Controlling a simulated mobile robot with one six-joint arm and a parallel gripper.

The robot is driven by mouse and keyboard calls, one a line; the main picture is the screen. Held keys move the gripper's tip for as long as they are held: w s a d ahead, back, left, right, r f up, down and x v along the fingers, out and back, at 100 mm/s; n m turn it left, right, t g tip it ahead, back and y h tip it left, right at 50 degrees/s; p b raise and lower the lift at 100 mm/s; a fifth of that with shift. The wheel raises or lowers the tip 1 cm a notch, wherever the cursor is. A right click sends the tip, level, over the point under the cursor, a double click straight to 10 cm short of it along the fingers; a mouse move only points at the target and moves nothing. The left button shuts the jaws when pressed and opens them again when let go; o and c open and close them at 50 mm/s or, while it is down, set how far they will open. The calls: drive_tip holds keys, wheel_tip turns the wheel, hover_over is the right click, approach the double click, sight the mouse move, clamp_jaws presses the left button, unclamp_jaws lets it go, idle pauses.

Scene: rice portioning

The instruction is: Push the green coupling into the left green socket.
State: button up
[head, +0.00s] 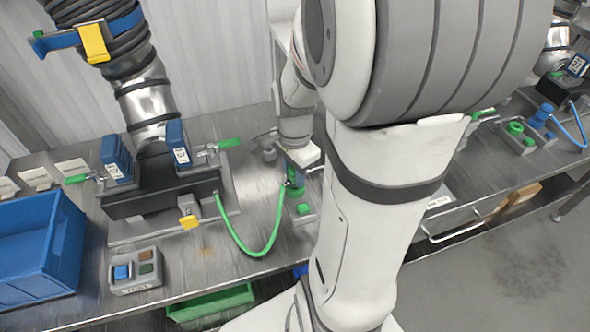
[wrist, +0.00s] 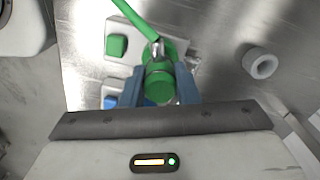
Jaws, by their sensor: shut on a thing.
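My gripper (wrist: 159,88) is shut on the green coupling (wrist: 158,72), with one blue-grey finger on each side of it. In the head view the coupling (head: 296,188) is low over the left socket block (head: 303,216), which carries a green square (head: 303,209). The block (wrist: 132,53) and its green square (wrist: 117,46) also show in the wrist view. The socket opening is hidden under the coupling and gripper, so I cannot tell whether the coupling is in it. A green hose (head: 257,254) runs from the coupling to the black manifold (head: 155,197).
Another block with a green ring socket (head: 515,128) stands far right, near a blue coupling (head: 541,115). A blue bin (head: 40,250) and button box (head: 135,271) are at left. Bare bench shows in front of the manifold.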

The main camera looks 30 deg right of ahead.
drive_tip(key=shift+f+b, duration=0.3)
drive_tip(key=shift+f, duration=0.15)
idle(0.3)
drive_tip(key=o, duration=1.6)
drive_tip(key=shift+r, duration=0.1)
wheel_tip(320, 180, up, 6)
drive_tip(key=p, duration=0.5)
